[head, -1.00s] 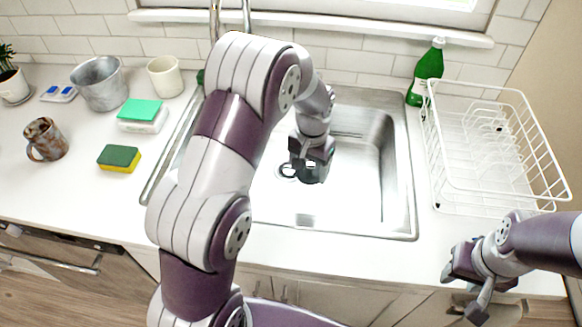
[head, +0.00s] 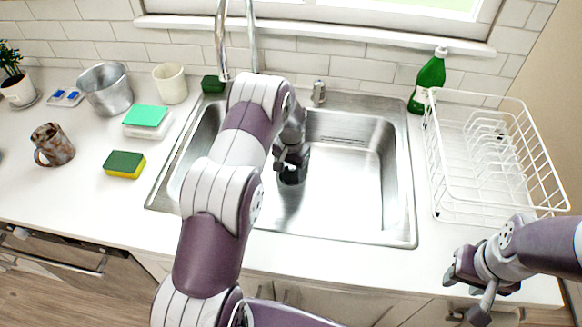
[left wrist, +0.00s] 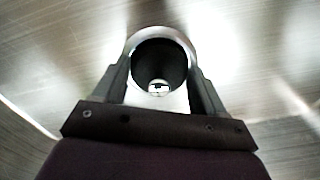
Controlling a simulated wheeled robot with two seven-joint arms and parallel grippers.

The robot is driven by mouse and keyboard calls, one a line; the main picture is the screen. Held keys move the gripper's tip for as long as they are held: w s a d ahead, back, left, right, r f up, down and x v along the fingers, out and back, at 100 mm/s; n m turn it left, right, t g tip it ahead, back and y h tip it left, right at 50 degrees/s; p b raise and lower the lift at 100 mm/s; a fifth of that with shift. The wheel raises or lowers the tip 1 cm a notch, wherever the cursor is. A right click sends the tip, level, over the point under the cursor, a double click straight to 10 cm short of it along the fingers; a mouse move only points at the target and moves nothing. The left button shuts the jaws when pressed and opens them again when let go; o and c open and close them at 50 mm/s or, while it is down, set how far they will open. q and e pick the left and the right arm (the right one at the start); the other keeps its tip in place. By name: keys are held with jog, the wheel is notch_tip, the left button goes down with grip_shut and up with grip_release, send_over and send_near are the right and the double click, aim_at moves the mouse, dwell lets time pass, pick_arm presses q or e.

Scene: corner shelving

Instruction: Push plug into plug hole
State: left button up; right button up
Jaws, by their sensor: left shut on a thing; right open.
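The stainless sink (head: 350,190) is in the middle of the head view. My left gripper (head: 290,168) reaches down into it, shut on the dark plug (head: 292,177), low near the sink floor. In the left wrist view the plug (left wrist: 160,62) is a dark round piece between the two fingers, with a bright ring around it. The plug hole is not clearly visible; the gripper and plug cover that area. I cannot tell whether the plug is over the hole or in it. My right gripper (head: 472,282) is open and empty in front of the counter at the lower right.
A chrome faucet (head: 222,40) rises behind the sink. A white dish rack (head: 490,165) and green bottle (head: 428,78) stand right of it. A sponge (head: 124,165), brown mug (head: 53,145), metal bucket (head: 106,90) and cream cup (head: 170,84) stand left.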

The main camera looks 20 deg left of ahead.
aim_at(292, 170)
pick_arm(q)
jog(key=shift+f, duration=0.15)
jog(key=o, duration=1)
jog(key=shift+o, duration=0.2)
jog(key=shift+r, duration=0.35)
notch_tip(292, 170, up, 12)
jog(key=b, duration=0.1)
jog(key=shift+n+t, duration=0.7)
jog(key=s+d+r, duration=0.1)
jog(key=s+d, duration=0.1)
jog(key=s, duration=0.6)
jog(key=s+d+r, duration=0.2)
jog(key=s+d, duration=0.1)
jog(key=s, duration=0.4)
jog(key=s+d+r, duration=0.1)
jog(key=s+d, duration=0.2)
jog(key=s, duration=0.5)
jog(key=shift+s+r, duration=0.25)
jog(key=shift+s, duration=0.1)
jog(key=shift+s+f, duration=0.1)
jog(key=shift+s, duration=0.15)
jog(key=shift+s, duration=0.1)
